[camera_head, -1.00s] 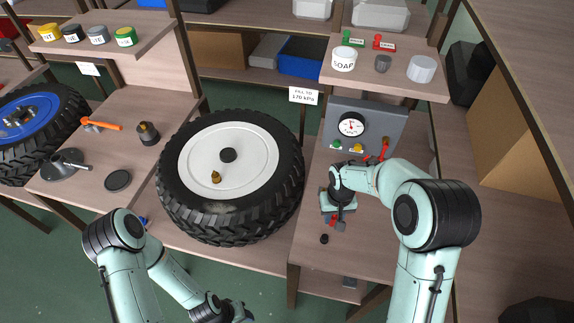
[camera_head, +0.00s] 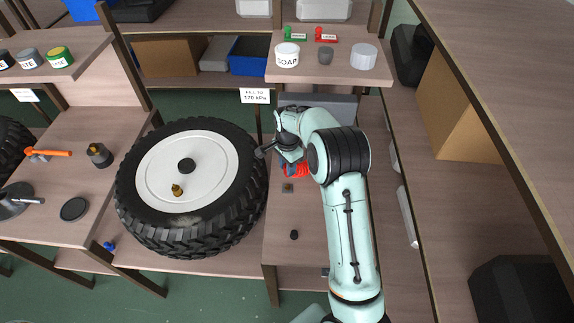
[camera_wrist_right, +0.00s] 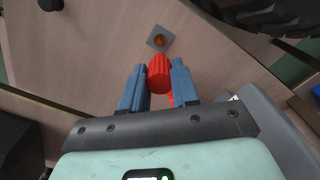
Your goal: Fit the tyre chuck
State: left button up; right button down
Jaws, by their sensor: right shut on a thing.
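My right gripper (camera_wrist_right: 159,72) is shut on a red ribbed part, which I take to be the tyre chuck (camera_wrist_right: 160,76), held between its blue fingers in the right wrist view. In the head view the red part (camera_head: 296,170) shows under my right wrist, above the bench and right of the tyre. My left gripper is out of view.
A grey square plate (camera_head: 288,188) with a brass centre lies on the bench, and a small black cap (camera_head: 294,235) is nearer the front. A shelf (camera_head: 283,70) with a soap tub (camera_head: 287,55) stands behind. The bench front is mostly clear.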

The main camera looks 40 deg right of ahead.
dwell(0.4)
send_over(287, 185)
jog(key=shift+f+b, duration=0.45)
jog(key=shift+f, duration=1.6)
jog(key=shift+d+f, duration=0.1)
jog(key=shift+f, duration=0.15)
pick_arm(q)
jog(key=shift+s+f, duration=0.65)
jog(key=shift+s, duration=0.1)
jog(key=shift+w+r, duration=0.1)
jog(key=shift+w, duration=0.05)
pick_arm(e)
jog(key=shift+w, duration=0.1)
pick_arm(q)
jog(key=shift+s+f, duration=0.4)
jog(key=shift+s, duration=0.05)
pick_arm(e)
jog(key=shift+f, duration=1.3)
